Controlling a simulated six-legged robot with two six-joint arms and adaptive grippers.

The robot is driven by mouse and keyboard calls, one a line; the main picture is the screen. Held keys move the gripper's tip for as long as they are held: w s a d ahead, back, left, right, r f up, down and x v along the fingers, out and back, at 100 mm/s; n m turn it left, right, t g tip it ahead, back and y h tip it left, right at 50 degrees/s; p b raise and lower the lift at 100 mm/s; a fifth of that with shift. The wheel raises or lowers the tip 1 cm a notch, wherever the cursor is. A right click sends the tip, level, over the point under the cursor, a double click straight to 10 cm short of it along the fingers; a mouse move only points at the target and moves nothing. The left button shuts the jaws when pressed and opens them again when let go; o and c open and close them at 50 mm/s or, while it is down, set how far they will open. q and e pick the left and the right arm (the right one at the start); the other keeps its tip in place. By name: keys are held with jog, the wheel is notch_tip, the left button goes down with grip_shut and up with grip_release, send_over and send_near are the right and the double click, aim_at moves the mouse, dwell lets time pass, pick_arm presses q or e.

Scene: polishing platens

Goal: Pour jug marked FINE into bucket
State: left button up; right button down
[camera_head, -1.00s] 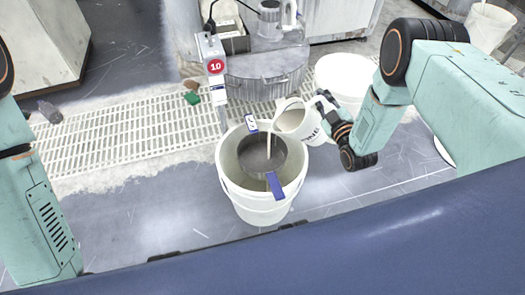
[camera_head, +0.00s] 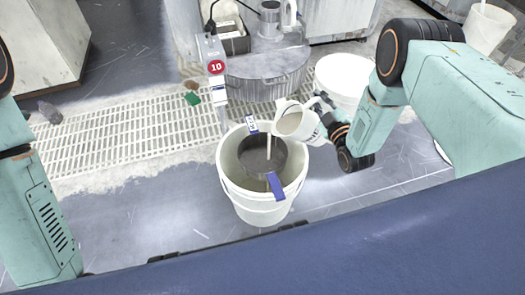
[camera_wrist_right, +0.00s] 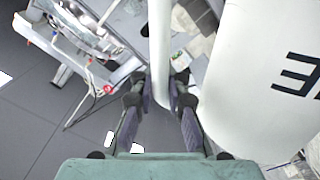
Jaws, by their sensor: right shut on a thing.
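The white jug (camera_head: 312,127) is tilted over the right rim of the white bucket (camera_head: 262,208), its mouth toward the left. A thin pale stream (camera_head: 269,147) runs down from the lip into a dark round sieve-like insert (camera_head: 256,158) inside the bucket. The insert has a blue handle (camera_head: 276,186) over the front rim. My right gripper (camera_head: 326,108) is shut on the jug's handle. The wrist view shows its fingers (camera_wrist_right: 160,95) around the handle (camera_wrist_right: 160,45), beside part of the jug's dark lettering (camera_wrist_right: 300,75). My left gripper is out of view.
A post with a red "10" sign (camera_head: 216,67) stands just behind the bucket. Another white bucket (camera_head: 345,80) is behind the jug. A pale floor grating (camera_head: 110,135) lies at left. A small bottle (camera_head: 49,111) lies far left.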

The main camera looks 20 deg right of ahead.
aim_at(311, 105)
jog(key=shift+a+r+n+p, duration=0.3)
jog(key=shift+a+r+n, duration=0.15)
jog(key=shift+a+n, duration=0.3)
dwell(1.2)
jog(key=shift+a+f+n+b, duration=0.5)
jog(key=shift+a+f+n, duration=0.1)
jog(key=shift+a+n, duration=0.3)
dwell(2.0)
